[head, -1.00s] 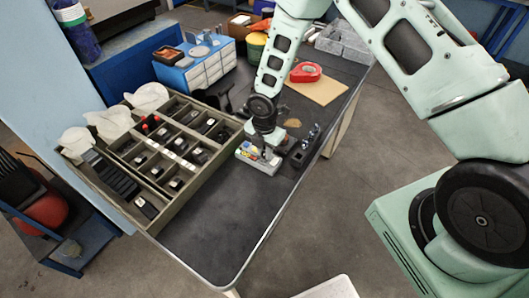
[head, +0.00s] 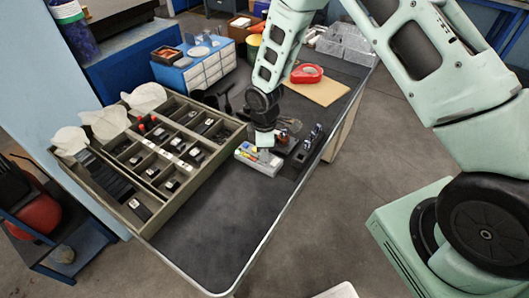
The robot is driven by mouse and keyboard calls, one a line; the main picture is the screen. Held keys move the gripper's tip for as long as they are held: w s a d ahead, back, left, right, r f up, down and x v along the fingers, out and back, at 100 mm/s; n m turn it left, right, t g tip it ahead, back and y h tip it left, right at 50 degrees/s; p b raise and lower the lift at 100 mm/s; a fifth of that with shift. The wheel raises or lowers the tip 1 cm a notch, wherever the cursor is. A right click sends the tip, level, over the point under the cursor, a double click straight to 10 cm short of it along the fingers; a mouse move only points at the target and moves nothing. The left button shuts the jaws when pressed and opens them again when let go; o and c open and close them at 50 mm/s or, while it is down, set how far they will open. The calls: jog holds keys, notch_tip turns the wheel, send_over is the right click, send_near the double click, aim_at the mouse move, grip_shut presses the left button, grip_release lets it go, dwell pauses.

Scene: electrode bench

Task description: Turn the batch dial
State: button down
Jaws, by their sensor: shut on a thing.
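A small pale grey box with coloured parts on top (head: 247,160) sits on the dark bench top, just right of the sorting tray. My gripper (head: 264,154) points down at the right part of this box, its fingertips low against it. It is shut on what appears to be the batch dial, which the fingers and wrist hide. The dial's markings and angle cannot be made out.
A divided tray (head: 165,214) with several small dark parts fills the bench's left side. A dark holder with small upright items (head: 306,150) stands close right of my gripper. Behind are a red tape dispenser (head: 306,73) and blue-white drawers (head: 205,70). The front bench top is clear.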

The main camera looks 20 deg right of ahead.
jog(key=m+b, duration=0.1)
jog(key=m, duration=0.2)
jog(key=shift+w+m, duration=0.1)
jog(key=shift+m, duration=0.2)
jog(key=shift+r+m+b, duration=0.1)
jog(key=shift+m+b, duration=0.3)
jog(key=shift+m, duration=1.4)
jog(key=c, duration=1.6)
grip_release()
notch_tip(320, 180, up, 17)
jog(key=shift+r+b, duration=0.2)
jog(key=shift+b, duration=0.65)
